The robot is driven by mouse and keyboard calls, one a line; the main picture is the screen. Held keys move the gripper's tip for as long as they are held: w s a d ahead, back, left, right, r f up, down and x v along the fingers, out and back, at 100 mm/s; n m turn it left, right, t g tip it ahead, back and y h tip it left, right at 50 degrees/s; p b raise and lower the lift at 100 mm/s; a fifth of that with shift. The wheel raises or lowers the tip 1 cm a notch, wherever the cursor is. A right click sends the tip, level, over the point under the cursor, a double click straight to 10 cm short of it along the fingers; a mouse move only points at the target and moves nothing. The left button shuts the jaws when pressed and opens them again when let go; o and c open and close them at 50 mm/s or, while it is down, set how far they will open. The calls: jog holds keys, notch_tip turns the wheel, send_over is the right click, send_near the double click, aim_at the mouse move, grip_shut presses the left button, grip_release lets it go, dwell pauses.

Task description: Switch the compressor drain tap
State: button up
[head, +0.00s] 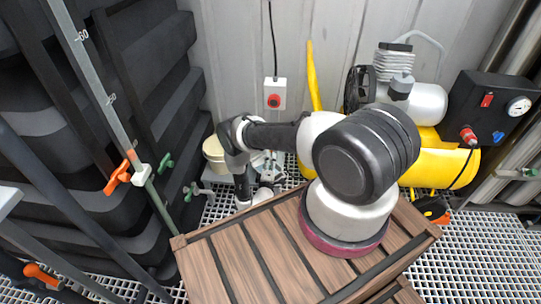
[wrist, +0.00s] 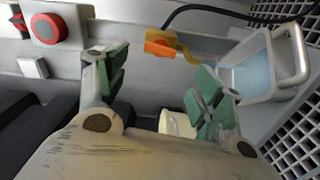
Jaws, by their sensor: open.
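The compressor (head: 425,100), with a yellow tank, stands at the back right in the head view. I cannot make out its drain tap for certain. In the wrist view an orange fitting with a yellowish lever (wrist: 165,46) shows beyond my fingers; I cannot tell whether it is that tap. My gripper (wrist: 157,85) is open, its green-padded fingers apart, with nothing held between them. In the head view my gripper (head: 270,167) is small and partly hidden, beyond the wooden slatted top and well left of the compressor.
A wooden slatted top (head: 215,270) fills the front. A red-button box (head: 274,93) hangs on the wall. A cream bucket (head: 214,152) stands left of my gripper. A handled tray-like container (wrist: 262,75) is at the wrist view's right.

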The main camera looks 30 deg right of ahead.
jog(key=shift+v, duration=1.6)
